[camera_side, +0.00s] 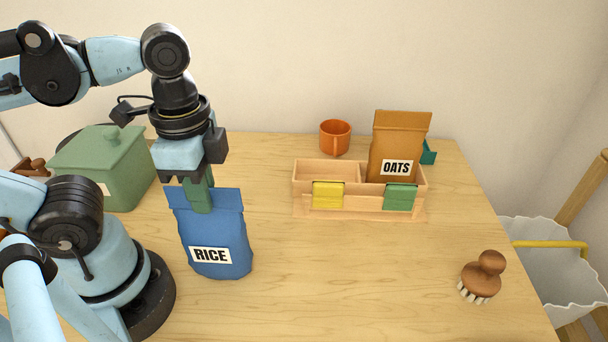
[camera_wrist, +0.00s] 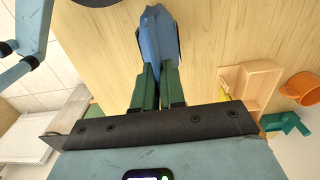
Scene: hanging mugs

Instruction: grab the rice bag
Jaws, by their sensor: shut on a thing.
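The blue rice bag (camera_side: 222,241) stands on the table at the left of the side view, with a white RICE label on its lower front. My gripper (camera_side: 198,197) points down over it, and its green fingers are shut on the top of the bag. In the wrist view my gripper (camera_wrist: 155,85) has the blue bag (camera_wrist: 159,38) between its two green fingers. The bag looks upright, slightly tilted. I cannot tell whether its base touches the table.
A wooden two-compartment box (camera_side: 325,172) stands behind to the right, with an OATS bag (camera_side: 394,140) in its right compartment. An orange mug (camera_side: 335,137) is behind it. A green lidded canister (camera_side: 105,165) is at the left, a brush (camera_side: 483,275) at the right. The middle table is clear.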

